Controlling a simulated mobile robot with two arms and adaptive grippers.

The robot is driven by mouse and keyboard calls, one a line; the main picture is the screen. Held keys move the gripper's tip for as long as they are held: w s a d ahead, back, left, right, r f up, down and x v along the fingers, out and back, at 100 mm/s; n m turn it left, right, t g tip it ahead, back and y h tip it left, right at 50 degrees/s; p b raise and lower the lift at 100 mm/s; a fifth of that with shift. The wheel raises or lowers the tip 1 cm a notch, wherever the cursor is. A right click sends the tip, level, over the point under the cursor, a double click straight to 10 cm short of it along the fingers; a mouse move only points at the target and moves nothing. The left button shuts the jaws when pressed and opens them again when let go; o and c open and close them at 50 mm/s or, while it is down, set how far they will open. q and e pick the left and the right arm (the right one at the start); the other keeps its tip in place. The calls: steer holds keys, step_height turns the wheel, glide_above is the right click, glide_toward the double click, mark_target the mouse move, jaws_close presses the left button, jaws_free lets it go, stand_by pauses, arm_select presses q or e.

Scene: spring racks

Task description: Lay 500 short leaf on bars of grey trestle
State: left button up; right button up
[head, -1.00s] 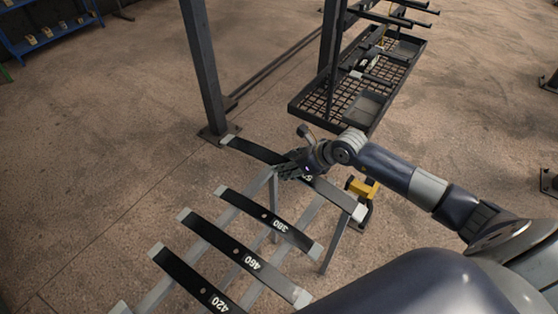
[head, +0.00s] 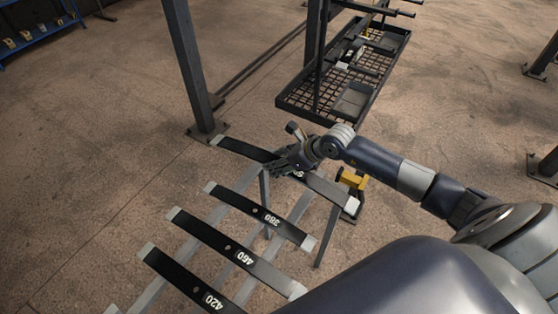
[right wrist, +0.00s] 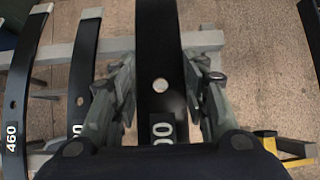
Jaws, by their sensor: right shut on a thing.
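The long black leaf with pale ends (head: 330,188) shows a partly covered number, "50" in the head view and "00" in the right wrist view (right wrist: 160,35). My right gripper (head: 282,164) is shut on it near its middle, one finger on each side in the right wrist view (right wrist: 160,82). The leaf lies across the far end of the grey trestle (head: 327,234), over its bars. I cannot tell whether it touches them. Leaves marked 380 (head: 262,214), 460 (head: 235,252) and 420 (head: 190,282) lie side by side across the same bars. My left gripper is out of view.
A dark post (head: 187,65) stands just beyond the leaf's left end. A black mesh rack (head: 290,103) is behind the trestle. A yellow-and-black object (head: 350,180) is beside the leaf's right end. A blue shelf (head: 35,30) is at the far left.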

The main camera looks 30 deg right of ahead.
mark_target(303, 176)
step_height(303, 176, down, 7)
steer(key=b, duration=0.6)
steer(key=shift+w, duration=0.15)
steer(key=o, duration=1.3)
steer(key=shift+o, duration=0.6)
steer(key=shift+s+f, duration=0.1)
steer(key=shift+s, duration=0.1)
steer(key=v, duration=1.1)
steer(key=shift+s+d+r, duration=0.1)
steer(key=shift+s+r, duration=0.2)
